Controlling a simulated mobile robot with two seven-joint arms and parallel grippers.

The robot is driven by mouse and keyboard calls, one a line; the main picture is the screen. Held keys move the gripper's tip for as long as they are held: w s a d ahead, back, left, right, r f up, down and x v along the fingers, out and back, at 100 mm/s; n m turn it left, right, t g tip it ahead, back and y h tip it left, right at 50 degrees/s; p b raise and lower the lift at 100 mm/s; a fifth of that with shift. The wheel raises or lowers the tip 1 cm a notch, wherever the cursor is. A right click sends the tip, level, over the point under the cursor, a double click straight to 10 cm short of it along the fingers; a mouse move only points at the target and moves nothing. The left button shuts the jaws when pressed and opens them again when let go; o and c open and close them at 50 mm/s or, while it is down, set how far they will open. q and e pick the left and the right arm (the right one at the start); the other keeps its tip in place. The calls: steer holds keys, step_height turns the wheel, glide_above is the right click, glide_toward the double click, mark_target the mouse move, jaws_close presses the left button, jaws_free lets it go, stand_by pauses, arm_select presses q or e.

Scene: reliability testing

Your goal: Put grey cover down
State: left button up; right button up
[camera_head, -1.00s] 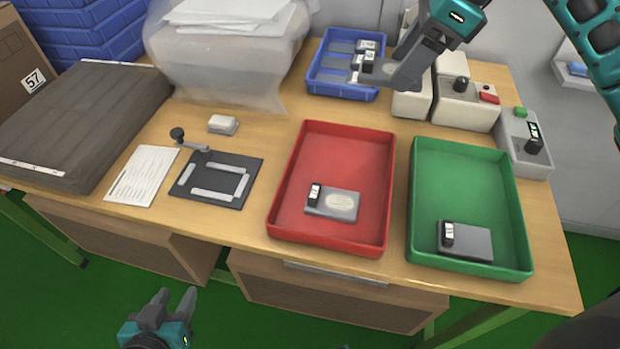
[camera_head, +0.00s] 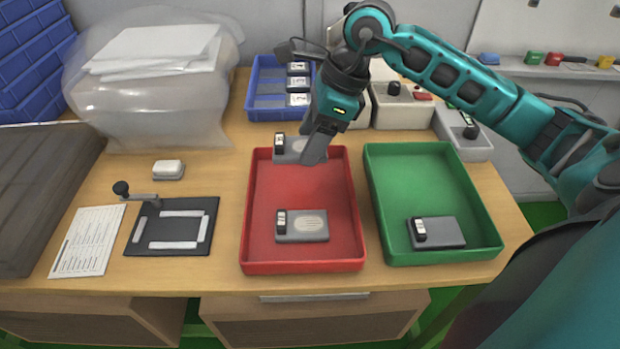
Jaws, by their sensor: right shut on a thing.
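My right gripper (camera_head: 315,152) is shut on a grey cover (camera_head: 290,150), a flat grey piece with a black-and-white block at its left end. The gripper's fingers hide part of it. It is over the back end of the red tray (camera_head: 262,262); I cannot tell whether it touches the tray. A similar grey piece with an oval mark (camera_head: 308,228) lies at the front of the red tray. Another grey piece (camera_head: 440,233) lies at the front of the green tray (camera_head: 385,190). My left gripper is out of view.
The blue tray (camera_head: 262,113) behind holds several tagged grey pieces. Boxy devices (camera_head: 400,108) stand at the back right. A black fixture plate (camera_head: 145,240), a paper sheet (camera_head: 88,240) and a small white block (camera_head: 168,169) are at left. The middle of the red tray is clear.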

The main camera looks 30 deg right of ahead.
glide_above(304, 188)
steer(key=d, duration=0.1)
steer(key=f, duration=0.4)
steer(key=shift+s+d+f, duration=0.1)
steer(key=shift+s+f, duration=0.2)
steer(key=shift+f, duration=0.1)
step_height(304, 188, down, 3)
steer(key=shift+f+b, duration=0.15)
steer(key=shift+b, duration=0.35)
steer(key=shift+f, duration=0.4)
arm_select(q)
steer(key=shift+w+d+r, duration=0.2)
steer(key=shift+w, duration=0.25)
arm_select(e)
steer(key=shift+f, duration=0.15)
steer(key=o, duration=1)
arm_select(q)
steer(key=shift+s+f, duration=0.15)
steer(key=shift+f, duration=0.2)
arm_select(e)
steer(key=shift+o, duration=0.2)
